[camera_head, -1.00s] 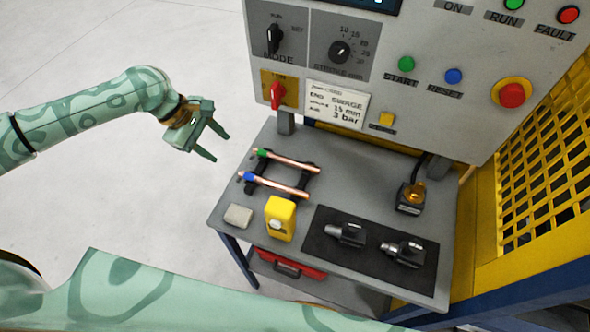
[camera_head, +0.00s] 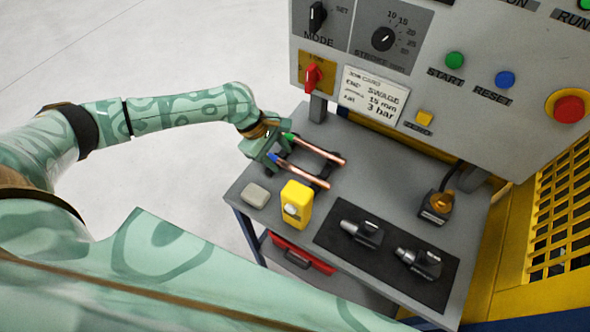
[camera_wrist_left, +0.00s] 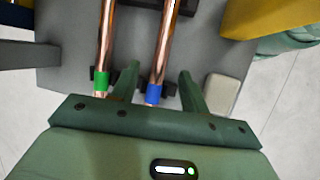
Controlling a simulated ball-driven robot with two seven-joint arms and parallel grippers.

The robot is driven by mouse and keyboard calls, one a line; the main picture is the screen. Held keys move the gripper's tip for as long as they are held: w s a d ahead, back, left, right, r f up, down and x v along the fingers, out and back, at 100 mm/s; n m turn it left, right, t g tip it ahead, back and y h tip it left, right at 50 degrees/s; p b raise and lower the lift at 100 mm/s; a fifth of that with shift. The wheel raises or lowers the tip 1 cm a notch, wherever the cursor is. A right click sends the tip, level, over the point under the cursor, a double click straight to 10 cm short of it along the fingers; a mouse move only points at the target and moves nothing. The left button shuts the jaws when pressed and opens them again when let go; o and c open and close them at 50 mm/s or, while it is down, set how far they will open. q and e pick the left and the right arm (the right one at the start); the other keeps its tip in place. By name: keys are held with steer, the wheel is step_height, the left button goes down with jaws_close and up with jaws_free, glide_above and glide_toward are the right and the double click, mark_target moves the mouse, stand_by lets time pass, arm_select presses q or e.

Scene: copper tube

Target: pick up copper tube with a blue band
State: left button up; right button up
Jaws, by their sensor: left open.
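The copper tube with a blue band (camera_head: 303,175) lies on a dark rack on the bench, its banded end toward my left arm. A second copper tube with a green band (camera_head: 320,152) lies parallel behind it. My left gripper (camera_head: 282,156) is open at the banded ends. In the left wrist view the blue-banded tube (camera_wrist_left: 165,42) runs between the two open fingers of my left gripper (camera_wrist_left: 159,74). The green-banded tube (camera_wrist_left: 106,40) lies outside the left finger. Whether the fingers touch a tube cannot be told. My right gripper is not in view.
A yellow device (camera_head: 297,204) and a grey block (camera_head: 255,195) stand near the rack. A dark mat (camera_head: 385,265) holds two tool heads. A control panel (camera_head: 440,110) rises behind the bench. A black-based fitting (camera_head: 436,207) stands at right.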

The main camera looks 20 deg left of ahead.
mark_target(287, 164)
arm_select(q)
steer(key=x, duration=0.3)
steer(key=shift+d+b, duration=0.15)
steer(key=shift+b, duration=0.15)
jaws_close()
steer(key=shift+r, duration=0.1)
